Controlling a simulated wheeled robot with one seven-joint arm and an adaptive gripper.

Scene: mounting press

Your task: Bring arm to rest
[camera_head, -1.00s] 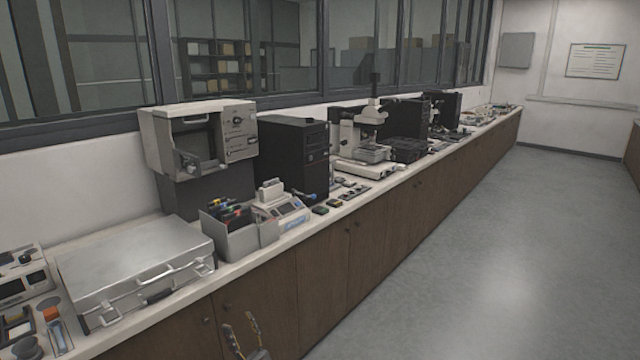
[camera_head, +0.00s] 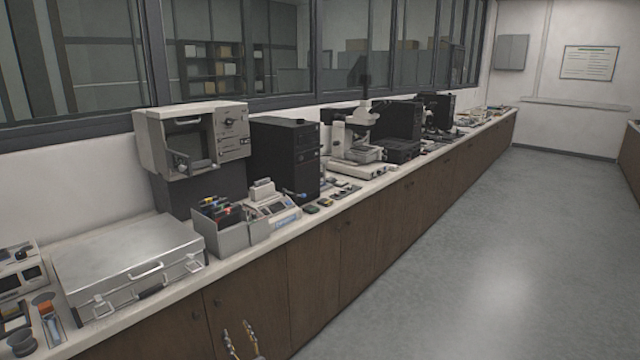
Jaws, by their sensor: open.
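My gripper (camera_head: 242,338) shows at the bottom edge of the head view, with its two fingers apart and nothing between them. It is in front of the wooden cabinet doors, below the counter top. The rest of my arm is out of view. The mounting press is likely the grey-white machine (camera_head: 192,140) with an open front, standing on a dark block at the back of the counter, well away from my gripper.
A silver case (camera_head: 125,262) lies on the counter (camera_head: 72,338) at left. A grey bin (camera_head: 230,238) with coloured-handled tools, a black tower (camera_head: 285,160) and a microscope (camera_head: 358,140) stand along it. The floor (camera_head: 470,270) at right is clear.

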